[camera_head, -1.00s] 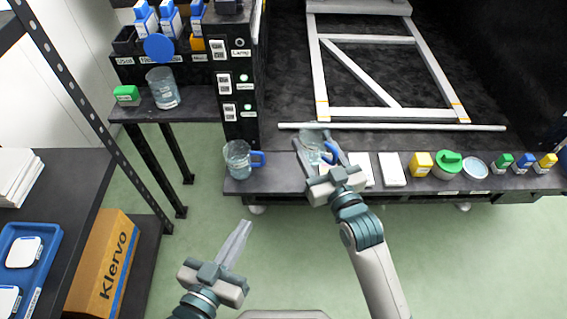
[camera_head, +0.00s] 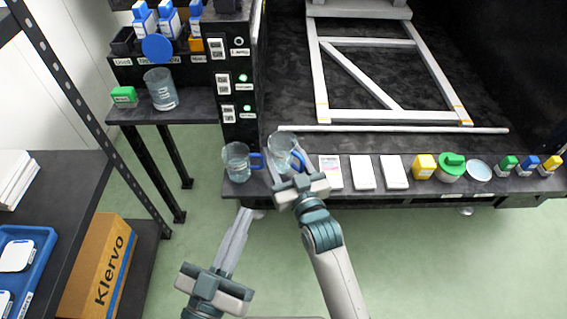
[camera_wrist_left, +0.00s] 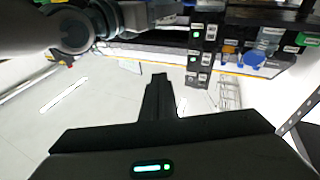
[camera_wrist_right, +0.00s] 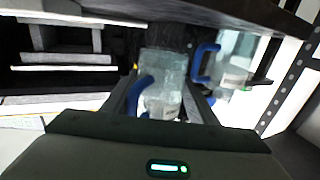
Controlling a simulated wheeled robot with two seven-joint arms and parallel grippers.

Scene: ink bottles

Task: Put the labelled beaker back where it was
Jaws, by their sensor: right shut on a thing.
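My right gripper (camera_head: 284,164) is shut on a clear beaker (camera_head: 280,147) with a blue handle. It is at the left part of the bench front; I cannot tell whether it touches the bench. The right wrist view shows this beaker (camera_wrist_right: 165,72) between the fingers. A second clear beaker (camera_head: 236,163) with a blue handle stands just left of it; it also shows in the right wrist view (camera_wrist_right: 236,62). A third beaker (camera_head: 160,90) with pale markings stands on the small side table. My left gripper (camera_head: 240,222) is shut and empty, low in front of the bench.
Along the bench front (camera_head: 400,198) are flat white items (camera_head: 362,172), a yellow container (camera_head: 424,166), a green-lidded jar (camera_head: 452,166) and small coloured bottles. A black labelled tower (camera_head: 234,70) stands behind the second beaker. A blue disc (camera_head: 157,47) is above the side table.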

